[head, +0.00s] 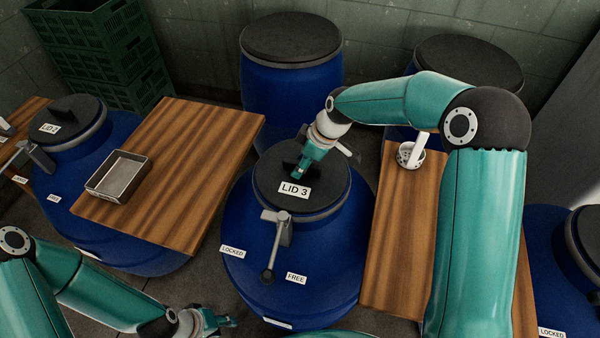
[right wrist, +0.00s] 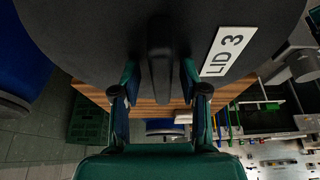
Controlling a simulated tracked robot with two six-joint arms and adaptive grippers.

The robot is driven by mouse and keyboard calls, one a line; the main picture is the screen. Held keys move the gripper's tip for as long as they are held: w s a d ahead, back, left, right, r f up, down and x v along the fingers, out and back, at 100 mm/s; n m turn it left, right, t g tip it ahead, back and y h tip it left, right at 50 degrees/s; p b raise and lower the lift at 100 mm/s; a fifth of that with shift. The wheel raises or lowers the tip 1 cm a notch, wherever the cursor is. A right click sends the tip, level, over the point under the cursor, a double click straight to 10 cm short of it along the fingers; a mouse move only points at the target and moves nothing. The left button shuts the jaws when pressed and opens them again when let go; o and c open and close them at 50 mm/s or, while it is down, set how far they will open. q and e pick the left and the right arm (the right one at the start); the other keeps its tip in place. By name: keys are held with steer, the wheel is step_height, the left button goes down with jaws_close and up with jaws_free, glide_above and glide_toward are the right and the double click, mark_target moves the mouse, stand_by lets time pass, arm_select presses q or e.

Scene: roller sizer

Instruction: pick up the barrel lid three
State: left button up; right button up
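The black barrel lid three (head: 325,187), marked LID 3, sits on the blue middle barrel (head: 240,220). Its raised handle bar (right wrist: 160,60) shows in the right wrist view. My right gripper (head: 303,168) is at the lid's handle; in the right wrist view its fingers (right wrist: 160,75) stand on either side of the bar with visible gaps, so it is open. The clamp lever (head: 280,235) hangs at the barrel's front, its knob between the LOCKED and FREE labels, nearer FREE. My left gripper (head: 218,321) is low at the bottom edge, away from the lid; its finger opening is unclear.
A wooden board (head: 205,130) with a metal tray (head: 118,175) lies left of the barrel. Another board (head: 385,240) with a speckled cup (head: 408,155) lies right. Other barrels (head: 292,85) stand behind and beside; the LID 2 barrel (head: 115,240) is left. Green crates (head: 105,50) stand back left.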

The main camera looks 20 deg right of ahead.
jaws_close()
stand_by(0.3)
